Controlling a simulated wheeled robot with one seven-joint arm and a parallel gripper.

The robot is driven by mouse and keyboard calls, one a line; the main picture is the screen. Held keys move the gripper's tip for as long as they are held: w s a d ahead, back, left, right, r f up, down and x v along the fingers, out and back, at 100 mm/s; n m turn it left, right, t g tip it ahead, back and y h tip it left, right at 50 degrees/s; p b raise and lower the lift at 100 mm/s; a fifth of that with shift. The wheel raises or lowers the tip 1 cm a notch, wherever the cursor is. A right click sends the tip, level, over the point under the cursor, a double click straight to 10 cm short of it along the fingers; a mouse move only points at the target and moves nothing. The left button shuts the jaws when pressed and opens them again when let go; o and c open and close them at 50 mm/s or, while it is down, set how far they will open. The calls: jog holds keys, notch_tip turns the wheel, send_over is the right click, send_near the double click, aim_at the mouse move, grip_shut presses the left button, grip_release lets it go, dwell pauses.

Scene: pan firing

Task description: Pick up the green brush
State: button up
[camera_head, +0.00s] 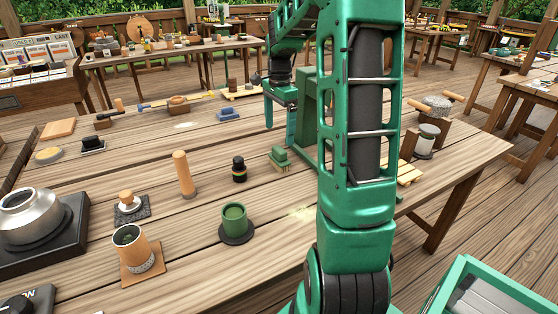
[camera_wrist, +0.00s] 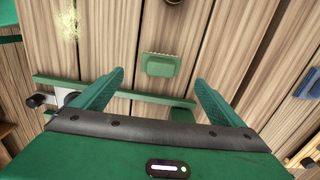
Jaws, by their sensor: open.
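The green brush (camera_head: 280,158) lies on the wooden table just left of my arm in the head view, its pale bristles showing below a green block. In the wrist view the brush (camera_wrist: 160,64) is near the top middle, ahead of and roughly between my fingertips. My gripper (camera_wrist: 158,78) is open, its two green fingers apart with nothing between them. In the head view my gripper (camera_head: 280,112) hangs above the table, behind the brush and apart from it.
A green stand (camera_head: 305,110) is beside my gripper, partly hidden by my arm. A small dark bottle (camera_head: 239,169), a green cup (camera_head: 234,219) and a wooden cylinder (camera_head: 184,174) stand left of the brush. A blue block (camera_head: 228,114) lies farther back. Bare planks surround the brush.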

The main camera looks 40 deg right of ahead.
aim_at(278, 149)
notch_tip(278, 149, down, 10)
jog(key=shift+a+f, duration=0.1)
jog(key=shift+f, duration=0.1)
dwell(0.4)
jog(key=c, duration=1.2)
